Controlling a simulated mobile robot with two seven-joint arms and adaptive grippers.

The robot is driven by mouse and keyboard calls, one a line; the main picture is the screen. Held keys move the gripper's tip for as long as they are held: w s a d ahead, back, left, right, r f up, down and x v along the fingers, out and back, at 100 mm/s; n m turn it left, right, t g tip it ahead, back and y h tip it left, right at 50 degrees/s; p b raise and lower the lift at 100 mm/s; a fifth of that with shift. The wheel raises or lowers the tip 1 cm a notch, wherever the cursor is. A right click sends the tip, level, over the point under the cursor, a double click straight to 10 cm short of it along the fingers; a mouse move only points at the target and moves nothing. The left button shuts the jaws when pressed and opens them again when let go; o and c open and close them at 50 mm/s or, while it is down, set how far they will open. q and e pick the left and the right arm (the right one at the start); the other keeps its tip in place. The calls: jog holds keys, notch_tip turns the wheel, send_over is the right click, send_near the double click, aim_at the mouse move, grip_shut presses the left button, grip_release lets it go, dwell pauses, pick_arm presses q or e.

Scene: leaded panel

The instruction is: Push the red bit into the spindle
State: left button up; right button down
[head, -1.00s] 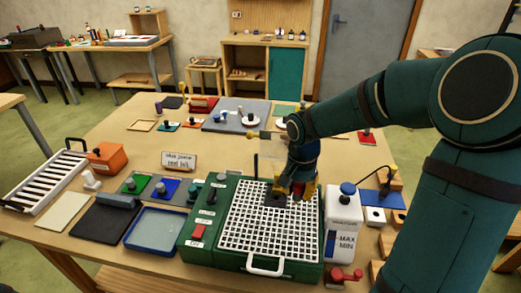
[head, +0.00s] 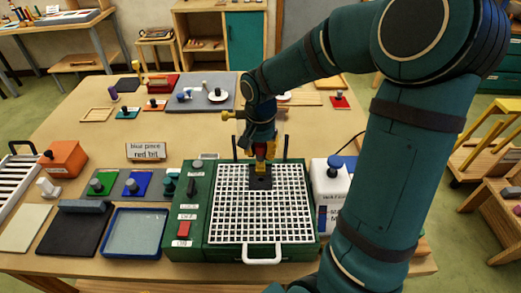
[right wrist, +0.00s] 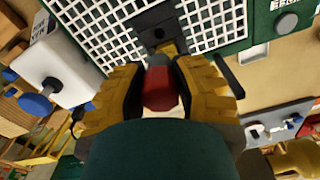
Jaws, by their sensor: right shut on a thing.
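The red bit (right wrist: 158,88) is between the yellow fingers of my right gripper (right wrist: 160,85), which is shut on it. In the head view the right gripper (head: 263,153) points down at the back part of the white grid, over a small dark block (head: 261,182). The dark block also shows just beyond the bit in the right wrist view (right wrist: 160,30), with a dark round spot on it. I take this block to be around the spindle; the spindle itself is not clear. I cannot tell whether the bit touches it. My left gripper is not in view.
The green machine (head: 188,258) carries the white grid and a front handle (head: 262,260). A blue tray (head: 146,235) and knobbed pieces lie left. A sign (head: 146,152) stands behind. Two dark posts flank the gripper.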

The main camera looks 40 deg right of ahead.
jog(key=b, duration=0.4)
send_over(260, 172)
jog(key=s+a, duration=0.1)
jog(key=s, duration=0.1)
jog(key=shift+w+f, duration=0.15)
jog(key=shift+f, duration=1.25)
jog(key=shift+w+f, duration=0.1)
jog(key=shift+f, duration=1.3)
jog(key=shift+b, duration=0.3)
jog(key=shift+f+b, duration=1.3)
jog(key=shift+f, duration=0.3)
jog(key=c, duration=0.7)
grip_release()
notch_tip(260, 172, up, 12)
jog(key=shift+r, duration=0.1)
